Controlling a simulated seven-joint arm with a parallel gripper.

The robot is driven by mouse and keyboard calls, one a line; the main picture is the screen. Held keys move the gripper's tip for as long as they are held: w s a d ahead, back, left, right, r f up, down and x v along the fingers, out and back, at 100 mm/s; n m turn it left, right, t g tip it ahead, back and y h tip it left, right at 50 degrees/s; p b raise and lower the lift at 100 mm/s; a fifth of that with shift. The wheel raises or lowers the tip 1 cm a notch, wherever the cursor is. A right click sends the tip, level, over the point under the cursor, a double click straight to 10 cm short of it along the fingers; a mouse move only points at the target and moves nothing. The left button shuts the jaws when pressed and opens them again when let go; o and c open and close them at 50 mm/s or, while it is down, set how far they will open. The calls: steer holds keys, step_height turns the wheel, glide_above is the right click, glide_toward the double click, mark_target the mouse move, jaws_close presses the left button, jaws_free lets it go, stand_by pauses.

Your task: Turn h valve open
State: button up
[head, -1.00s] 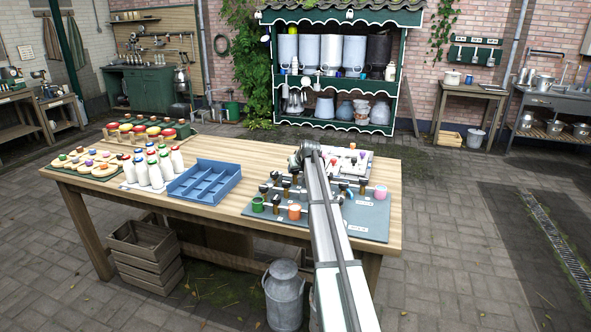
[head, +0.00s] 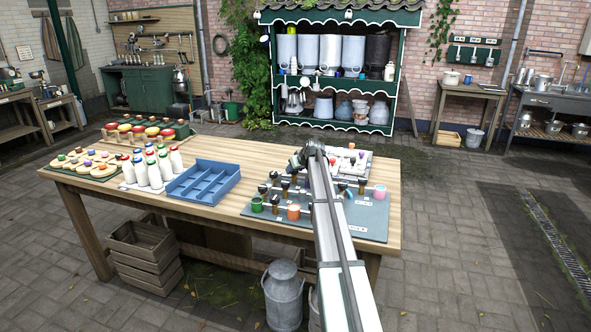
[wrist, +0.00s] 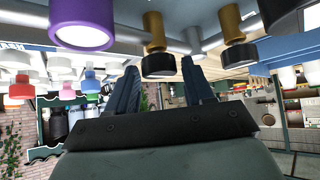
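A grey valve board (head: 372,222) lies on the right of the wooden table. It carries several brass valves with black handles and green (head: 257,204), orange (head: 293,211) and pink (head: 380,191) round parts. I cannot read which valve is h. My gripper (wrist: 160,64) is open in the wrist view, its two dark fingers apart. A brass valve with a black handle (wrist: 158,66) shows between and beyond the fingertips; I cannot tell whether they touch it. A second brass valve (wrist: 234,52) is to the right. In the head view my arm hides the fingers and part of the board.
A large purple cap (wrist: 82,24) is close at upper left in the wrist view. A blue divided tray (head: 204,182), white bottles (head: 150,170) and a white panel (head: 360,160) share the table (head: 215,222). Bare table lies between tray and board.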

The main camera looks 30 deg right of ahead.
steer(key=shift+o, duration=1)
steer(key=shift+r, duration=0.15)
steer(key=v, duration=1.3)
steer(key=shift+s+r, duration=0.2)
steer(key=shift+s, duration=0.1)
steer(key=shift+a, duration=0.1)
